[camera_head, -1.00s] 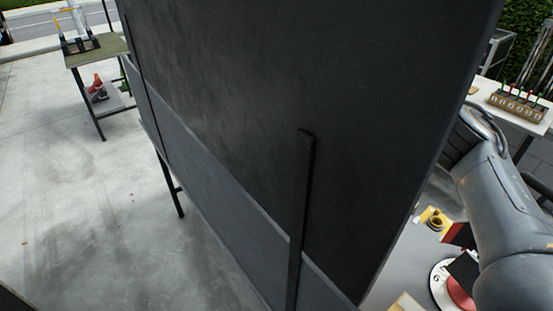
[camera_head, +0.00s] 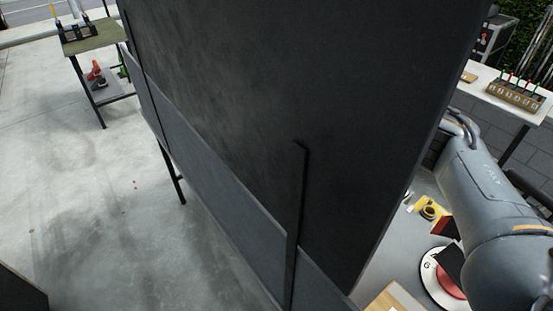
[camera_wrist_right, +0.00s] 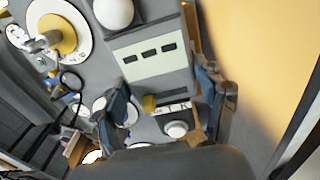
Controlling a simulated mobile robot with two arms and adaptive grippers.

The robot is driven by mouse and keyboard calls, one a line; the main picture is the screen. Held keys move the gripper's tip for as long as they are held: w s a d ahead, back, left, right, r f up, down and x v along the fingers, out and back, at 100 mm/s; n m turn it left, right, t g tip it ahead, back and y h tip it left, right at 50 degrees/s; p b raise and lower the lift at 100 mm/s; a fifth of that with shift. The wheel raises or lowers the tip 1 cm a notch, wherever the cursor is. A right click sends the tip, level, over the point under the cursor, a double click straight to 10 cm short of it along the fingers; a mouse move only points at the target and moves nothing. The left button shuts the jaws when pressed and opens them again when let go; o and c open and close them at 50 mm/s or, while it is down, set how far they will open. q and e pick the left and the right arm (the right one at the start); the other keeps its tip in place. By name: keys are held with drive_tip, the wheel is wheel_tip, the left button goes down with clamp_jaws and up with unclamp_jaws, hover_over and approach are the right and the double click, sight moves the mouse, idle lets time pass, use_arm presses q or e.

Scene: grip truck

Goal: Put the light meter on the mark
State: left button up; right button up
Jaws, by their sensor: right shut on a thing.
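My right gripper (camera_wrist_right: 165,98) shows its two blue-grey fingers in the right wrist view, on either side of a small object with a white dome (camera_wrist_right: 177,128). It seems to be the light meter; the dark wrist part in front hides its lower portion. A yellow knob (camera_wrist_right: 149,103) and a white strip with dark letters (camera_wrist_right: 178,108) show between the fingers; I cannot tell whether they belong to it. The head view shows my right arm but not its fingers. My left gripper is out of view. I cannot make out the mark.
A large dark panel (camera_head: 290,110) blocks much of the head view. Right of it, a white disc (camera_head: 430,272) with a red centre and a yellow ring-shaped thing (camera_head: 430,208) rest on a grey surface. In the wrist view are a slotted pale panel (camera_wrist_right: 150,48) and a white ball (camera_wrist_right: 113,12).

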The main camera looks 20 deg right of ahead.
drive_tip(key=o, duration=1.4)
drive_tip(key=shift+a, duration=0.1)
drive_tip(key=shift+o, duration=0.2)
drive_tip(key=shift+r+b, duration=0.45)
drive_tip(key=shift+r, duration=0.1)
wheel_tip(320, 180, up, 11)
drive_tip(key=b, duration=0.4)
